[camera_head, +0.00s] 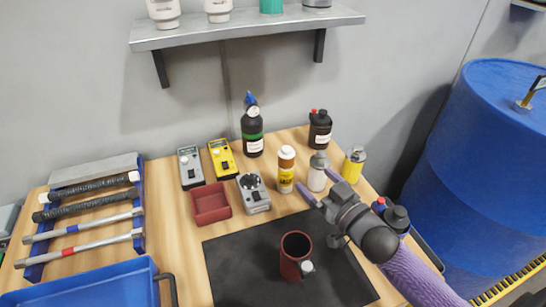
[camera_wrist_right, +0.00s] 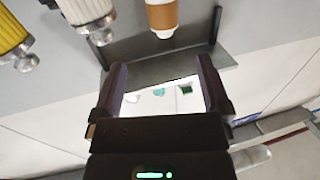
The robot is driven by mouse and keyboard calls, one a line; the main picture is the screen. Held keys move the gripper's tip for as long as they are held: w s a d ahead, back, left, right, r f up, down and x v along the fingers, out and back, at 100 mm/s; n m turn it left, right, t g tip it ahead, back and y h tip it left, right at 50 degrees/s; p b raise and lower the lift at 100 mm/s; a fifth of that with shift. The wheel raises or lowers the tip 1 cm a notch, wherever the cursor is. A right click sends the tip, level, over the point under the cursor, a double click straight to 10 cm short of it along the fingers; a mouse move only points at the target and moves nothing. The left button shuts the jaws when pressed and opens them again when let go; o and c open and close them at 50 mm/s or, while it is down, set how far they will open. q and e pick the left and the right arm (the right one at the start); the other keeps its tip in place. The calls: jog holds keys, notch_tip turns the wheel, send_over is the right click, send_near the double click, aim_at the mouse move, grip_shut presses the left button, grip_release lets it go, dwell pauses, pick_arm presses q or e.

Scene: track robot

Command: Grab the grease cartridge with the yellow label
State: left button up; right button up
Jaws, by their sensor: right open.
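The yellow cartridge (camera_head: 354,165) stands upright with a metallic top near the right back of the wooden bench. In the right wrist view it shows as a ribbed yellow body (camera_wrist_right: 14,38) at the upper left. A similar whitish cartridge (camera_head: 318,172) stands to its left; it shows in the wrist view (camera_wrist_right: 90,16) too. My right gripper (camera_head: 322,187) is open and empty. Its fingers are close in front of the whitish cartridge, left of the yellow one. The wrist view shows nothing held between the fingers (camera_wrist_right: 162,78). My left gripper is out of view.
An orange-and-white bottle (camera_head: 286,170) stands left of the cartridges; a dark bottle (camera_head: 320,130) stands behind. A red cup (camera_head: 292,255) sits on the black mat (camera_head: 240,262). A shelf (camera_head: 240,27) hangs above; a blue drum (camera_head: 490,160) stands right.

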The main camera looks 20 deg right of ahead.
aim_at(291, 160)
jog(key=w+b, duration=0.1)
jog(key=w, duration=0.2)
jog(key=w+a+b, duration=0.1)
jog(key=w, duration=0.2)
jog(key=w+a+b, duration=0.1)
jog(key=w, duration=0.3)
jog(key=shift+a+f, duration=0.1)
jog(key=shift+f, duration=0.05)
jog(key=shift+w, duration=0.2)
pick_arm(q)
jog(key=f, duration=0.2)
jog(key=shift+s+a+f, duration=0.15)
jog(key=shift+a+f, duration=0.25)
pick_arm(e)
grip_shut()
